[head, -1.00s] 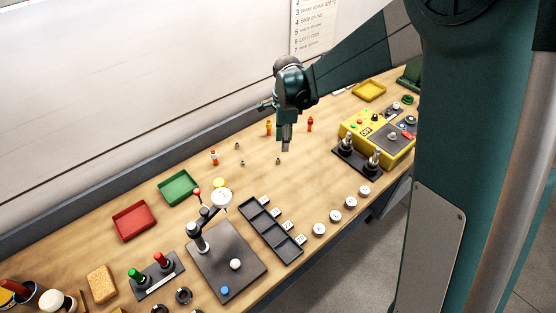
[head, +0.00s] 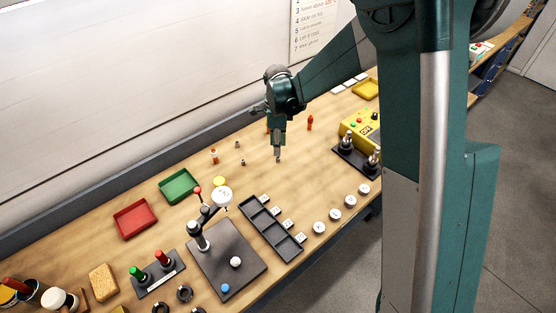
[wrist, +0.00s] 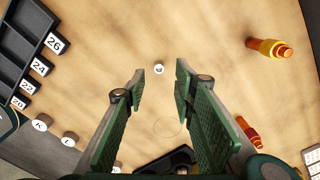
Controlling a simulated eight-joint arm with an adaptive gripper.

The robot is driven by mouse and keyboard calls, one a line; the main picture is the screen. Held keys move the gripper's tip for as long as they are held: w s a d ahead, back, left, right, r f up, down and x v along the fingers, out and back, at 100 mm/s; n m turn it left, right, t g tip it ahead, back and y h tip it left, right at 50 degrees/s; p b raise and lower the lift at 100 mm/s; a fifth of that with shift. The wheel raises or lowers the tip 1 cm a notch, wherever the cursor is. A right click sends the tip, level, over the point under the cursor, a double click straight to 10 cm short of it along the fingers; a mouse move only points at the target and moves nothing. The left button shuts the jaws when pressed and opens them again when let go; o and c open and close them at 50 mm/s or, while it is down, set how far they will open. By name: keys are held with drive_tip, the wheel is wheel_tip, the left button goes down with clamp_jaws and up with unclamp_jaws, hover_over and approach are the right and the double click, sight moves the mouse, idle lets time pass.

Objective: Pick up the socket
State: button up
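A small socket (wrist: 158,69) with a pale marked top stands upright on the wooden bench in the wrist view. My gripper (wrist: 160,78) is open, with one finger on each side of the line to the socket. The socket appears between the fingertips, and I cannot tell how far below them it is. In the head view my gripper (head: 278,153) points down right over that spot, and the socket there is mostly hidden by the fingertips. Two other small sockets (head: 242,162) (head: 237,144) stand to the left.
Orange-red bottles (head: 310,123) (wrist: 268,48) stand nearby. A dark compartment tray (head: 262,222) with numbered tags lies in front, with several white round pieces (head: 335,215) to its right. A black stand (head: 350,158) and a yellow box (head: 357,124) are at right. Bench around the socket is clear.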

sight(278, 162)
drive_tip(key=shift+f, duration=0.7)
drive_tip(key=shift+s+d+f, duration=0.1)
drive_tip(key=shift+f, duration=2.5)
clamp_jaws()
